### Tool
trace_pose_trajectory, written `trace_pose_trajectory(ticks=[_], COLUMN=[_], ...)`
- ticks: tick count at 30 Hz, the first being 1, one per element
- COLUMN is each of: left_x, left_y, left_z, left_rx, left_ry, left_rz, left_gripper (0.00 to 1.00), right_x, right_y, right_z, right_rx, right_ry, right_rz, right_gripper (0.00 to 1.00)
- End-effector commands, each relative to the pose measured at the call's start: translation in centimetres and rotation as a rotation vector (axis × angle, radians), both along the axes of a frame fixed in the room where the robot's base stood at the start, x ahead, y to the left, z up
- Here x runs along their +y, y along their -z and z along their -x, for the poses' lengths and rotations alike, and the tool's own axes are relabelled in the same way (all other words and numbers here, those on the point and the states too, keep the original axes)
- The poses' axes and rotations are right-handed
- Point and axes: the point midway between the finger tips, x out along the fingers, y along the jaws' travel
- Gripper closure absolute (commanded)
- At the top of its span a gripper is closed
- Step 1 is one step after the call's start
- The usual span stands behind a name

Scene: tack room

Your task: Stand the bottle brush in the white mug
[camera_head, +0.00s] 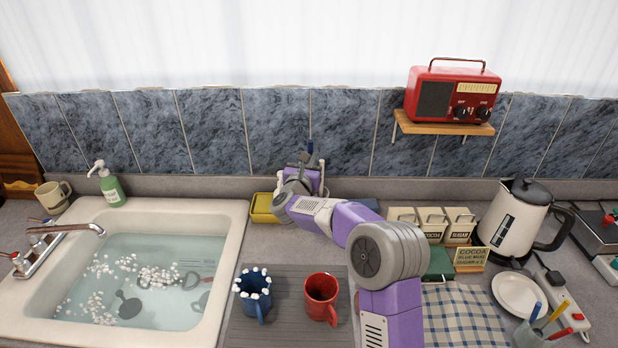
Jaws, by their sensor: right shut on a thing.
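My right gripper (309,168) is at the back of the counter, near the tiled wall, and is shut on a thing. A thin blue upright piece, which I take to be the bottle brush (310,147), shows above the jaws; its lower part is hidden by my gripper. Small whitish parts show on both sides of the gripper; I cannot tell whether they belong to the white mug. A cream mug (52,196) stands at the far left behind the tap. My left gripper is not in view.
A water-filled sink (222,240) is at left. A blue mug (252,290) and red mug (320,296) stand on a grey mat (287,328). A yellow sponge holder (262,209), canisters (430,222) and kettle (512,222) are nearby. A radio (452,93) sits on a shelf.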

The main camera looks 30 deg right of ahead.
Motion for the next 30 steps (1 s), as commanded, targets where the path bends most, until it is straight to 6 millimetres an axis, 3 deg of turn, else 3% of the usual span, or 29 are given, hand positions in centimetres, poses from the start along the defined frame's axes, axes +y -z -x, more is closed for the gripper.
trace_pose_trajectory(ticks=[9,25,26,27,30], left_x=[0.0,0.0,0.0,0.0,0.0], left_y=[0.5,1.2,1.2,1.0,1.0], left_z=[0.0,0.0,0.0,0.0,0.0], left_rx=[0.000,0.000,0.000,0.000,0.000], left_ry=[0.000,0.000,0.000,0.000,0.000], left_rz=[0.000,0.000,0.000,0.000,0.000], left_gripper=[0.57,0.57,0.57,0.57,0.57], right_x=[0.0,0.0,0.0,0.0,0.0], right_y=[5.0,5.8,5.8,5.8,5.7], right_z=[0.0,0.0,0.0,0.0,0.0], right_rx=[0.004,0.001,0.001,0.002,0.002], right_ry=[0.000,0.000,0.000,0.000,0.000], right_rz=[0.002,0.001,0.001,0.001,0.001], right_gripper=[1.00,1.00,0.85,0.79,0.76])
